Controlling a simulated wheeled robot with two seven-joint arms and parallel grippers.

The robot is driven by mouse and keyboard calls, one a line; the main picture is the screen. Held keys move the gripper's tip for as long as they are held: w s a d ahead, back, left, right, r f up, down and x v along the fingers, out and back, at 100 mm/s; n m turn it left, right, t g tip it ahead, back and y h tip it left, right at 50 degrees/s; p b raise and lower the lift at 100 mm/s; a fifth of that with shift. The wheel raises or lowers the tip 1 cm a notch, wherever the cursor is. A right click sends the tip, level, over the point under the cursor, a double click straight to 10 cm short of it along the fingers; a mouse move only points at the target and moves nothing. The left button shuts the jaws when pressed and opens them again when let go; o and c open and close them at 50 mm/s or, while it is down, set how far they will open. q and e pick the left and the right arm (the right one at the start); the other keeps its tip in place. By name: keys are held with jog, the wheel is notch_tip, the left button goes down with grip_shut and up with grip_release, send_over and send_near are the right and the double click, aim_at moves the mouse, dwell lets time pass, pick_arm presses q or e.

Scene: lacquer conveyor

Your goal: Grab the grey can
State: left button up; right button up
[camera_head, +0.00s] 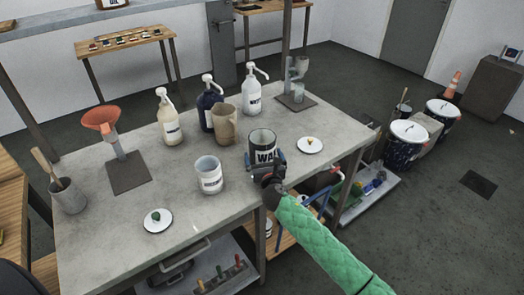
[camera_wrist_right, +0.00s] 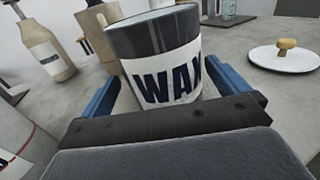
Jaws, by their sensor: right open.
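The grey can (camera_head: 262,143) stands upright on the grey table, with a dark rim and a white label with dark letters. It fills the middle of the right wrist view (camera_wrist_right: 155,45). My right gripper (camera_head: 266,165) is open at the near side of the can. In the right wrist view its blue fingers (camera_wrist_right: 165,95) lie to the left and right of the can's lower part. I cannot tell whether they touch it. My left gripper does not show in either view.
A white can (camera_head: 209,176) stands to the left on the table (camera_head: 115,215). A brown pitcher (camera_head: 225,126) and several pump bottles (camera_head: 168,120) are behind. A white plate (camera_head: 310,145) with a small knob is close on the right. The table's front edge is near.

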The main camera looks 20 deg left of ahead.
aim_at(260, 141)
jog(key=p+x, duration=0.1)
jog(key=x, duration=0.2)
jog(key=shift+w+a, duration=0.1)
jog(key=shift+w, duration=0.3)
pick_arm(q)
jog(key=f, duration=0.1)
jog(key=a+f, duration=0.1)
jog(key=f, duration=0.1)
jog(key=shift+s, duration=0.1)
pick_arm(e)
jog(key=shift+w, duration=0.1)
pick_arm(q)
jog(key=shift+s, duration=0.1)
pick_arm(e)
jog(key=c, duration=1.2)
jog(key=shift+o, duration=0.2)
jog(key=shift+r, duration=0.15)
